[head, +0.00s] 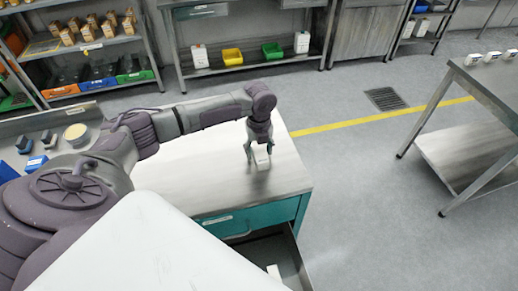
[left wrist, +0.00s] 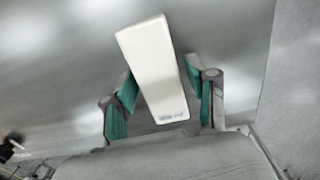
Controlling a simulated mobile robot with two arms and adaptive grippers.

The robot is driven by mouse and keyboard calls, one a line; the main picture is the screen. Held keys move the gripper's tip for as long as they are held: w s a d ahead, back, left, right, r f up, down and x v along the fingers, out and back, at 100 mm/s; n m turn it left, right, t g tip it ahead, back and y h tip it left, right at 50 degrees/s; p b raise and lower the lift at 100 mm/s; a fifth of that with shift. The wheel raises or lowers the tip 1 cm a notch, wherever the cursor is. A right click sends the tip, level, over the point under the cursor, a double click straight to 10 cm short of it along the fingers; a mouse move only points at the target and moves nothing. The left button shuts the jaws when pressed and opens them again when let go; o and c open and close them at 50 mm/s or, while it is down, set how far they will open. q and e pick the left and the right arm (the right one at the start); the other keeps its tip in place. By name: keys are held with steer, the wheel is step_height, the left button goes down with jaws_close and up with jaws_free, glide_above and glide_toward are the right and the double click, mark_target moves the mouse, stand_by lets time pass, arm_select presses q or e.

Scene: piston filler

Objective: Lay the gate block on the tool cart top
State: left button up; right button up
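The gate block (head: 262,160), a white block, is on the metal tool cart top (head: 205,182), near its right end in the head view. My left gripper (head: 259,154) is over it, with a finger on either side. In the left wrist view the block (left wrist: 155,70) lies lengthwise between the green-padded fingers (left wrist: 160,85), with dark marking at its near end. A narrow gap shows beside the right pad, and the fingers look open around the block. Contact at the left pad is hard to tell. My right gripper is out of view.
Blue items and a round container (head: 76,135) stand on a surface at left. A metal table (head: 495,90) stands right across open floor. Shelves line the back.

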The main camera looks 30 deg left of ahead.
mark_target(259, 150)
arm_select(q)
steer(key=shift+r, duration=0.1)
step_height(259, 150, up, 12)
steer(key=b, duration=0.1)
steer(key=shift+b, duration=0.4)
stand_by(0.4)
